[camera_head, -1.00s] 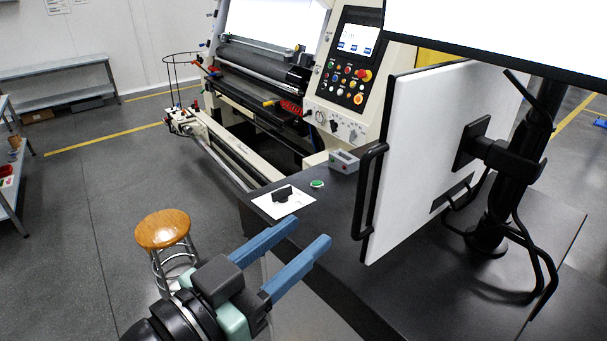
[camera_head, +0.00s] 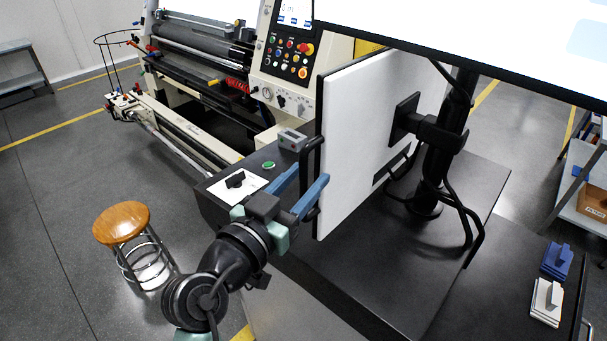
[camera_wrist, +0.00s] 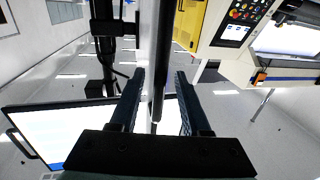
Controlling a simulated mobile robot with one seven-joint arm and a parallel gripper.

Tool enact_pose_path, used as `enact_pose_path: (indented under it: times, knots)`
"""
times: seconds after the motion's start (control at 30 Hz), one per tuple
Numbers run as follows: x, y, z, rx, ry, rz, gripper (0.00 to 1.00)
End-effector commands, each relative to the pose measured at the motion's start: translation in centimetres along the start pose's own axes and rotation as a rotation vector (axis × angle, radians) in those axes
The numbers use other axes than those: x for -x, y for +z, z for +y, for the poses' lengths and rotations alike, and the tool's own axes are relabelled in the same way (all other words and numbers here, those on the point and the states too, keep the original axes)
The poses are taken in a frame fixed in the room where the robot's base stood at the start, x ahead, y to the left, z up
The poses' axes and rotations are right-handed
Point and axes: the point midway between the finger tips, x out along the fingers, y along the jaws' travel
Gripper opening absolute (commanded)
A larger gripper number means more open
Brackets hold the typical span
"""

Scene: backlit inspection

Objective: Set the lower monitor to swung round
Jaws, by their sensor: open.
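The lower monitor (camera_head: 355,135) shows its white back in the head view, held by a black arm on a dark post. It stands edge-on in the wrist view (camera_wrist: 148,40). A black bar handle (camera_head: 307,160) runs along its left edge. In the wrist view the handle (camera_wrist: 160,65) lies between my fingers. My gripper (camera_head: 311,173) is open, with its two blue fingers reaching to either side of the handle. The wrist view shows gaps beside the bar, so my gripper (camera_wrist: 160,75) is not clamped on it.
The upper monitor (camera_head: 480,45) hangs close above right. The post (camera_head: 437,150) with looping cables stands behind the lower monitor on the black desk (camera_head: 390,270). A small grey box (camera_head: 292,140) and green button (camera_head: 268,165) sit left of the handle. A wooden stool (camera_head: 121,222) stands at left.

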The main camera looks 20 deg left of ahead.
Motion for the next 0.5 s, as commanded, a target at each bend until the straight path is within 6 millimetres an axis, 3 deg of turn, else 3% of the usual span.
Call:
enact_pose_path:
  times: [0.17, 0.4, 0.5]
  knots:
    - [-0.01, 0.03, 0.03, 0.0, 0.001, 0.0, 0.47]
    - [0.01, 0.02, 0.02, 0.0, 0.001, 0.0, 0.04]
    - [0.02, 0.02, 0.02, 0.0, 0.001, 0.0, 0.0]
